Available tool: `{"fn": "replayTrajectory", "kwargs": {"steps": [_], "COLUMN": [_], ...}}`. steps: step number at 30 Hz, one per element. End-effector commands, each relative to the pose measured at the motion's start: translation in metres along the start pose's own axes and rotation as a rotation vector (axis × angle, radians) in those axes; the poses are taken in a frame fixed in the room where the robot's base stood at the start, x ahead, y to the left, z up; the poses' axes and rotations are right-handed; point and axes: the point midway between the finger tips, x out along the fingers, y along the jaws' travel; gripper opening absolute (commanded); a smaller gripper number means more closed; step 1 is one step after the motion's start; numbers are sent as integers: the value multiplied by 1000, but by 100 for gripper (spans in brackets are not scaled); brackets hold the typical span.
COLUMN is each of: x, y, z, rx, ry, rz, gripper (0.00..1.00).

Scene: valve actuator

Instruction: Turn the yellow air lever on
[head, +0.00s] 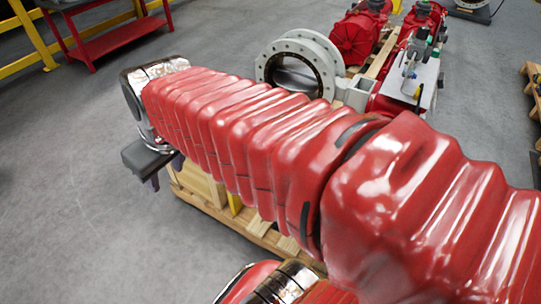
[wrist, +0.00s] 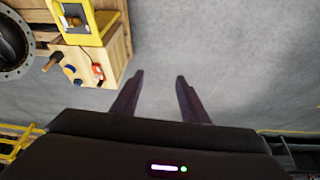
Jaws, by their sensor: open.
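My gripper (wrist: 160,75) is open and empty in the wrist view, with its two dark fingers apart over bare grey floor. In the head view its dark end (head: 150,160) shows at the far end of my red-sleeved arm. To the left of the fingers in the wrist view is a wooden box (wrist: 116,48) carrying a yellow housing (wrist: 98,37), a small red part (wrist: 98,71), a blue part (wrist: 69,72) and an orange-brown knob (wrist: 54,62). The fingers are apart from all of these. I cannot make out which part is the yellow air lever.
A grey flanged valve (head: 292,65) and red actuator (head: 355,38) stand on a wooden pallet behind my arm. A red cart (head: 110,38) and yellow railing (head: 35,35) are at the upper left. The floor (head: 75,180) on the left is clear.

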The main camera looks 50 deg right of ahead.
Motion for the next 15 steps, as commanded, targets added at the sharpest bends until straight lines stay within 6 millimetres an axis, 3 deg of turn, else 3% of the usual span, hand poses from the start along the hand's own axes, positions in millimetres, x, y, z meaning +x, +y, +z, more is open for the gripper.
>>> {"fn": "replayTrajectory", "kwargs": {"steps": [6, 15], "x": [20, 54], "y": [43, 112], "z": [-30, -59], "rx": [-1, -5], "ry": [-55, -107], "rz": [-12, -48], "gripper": [41, 41]}}
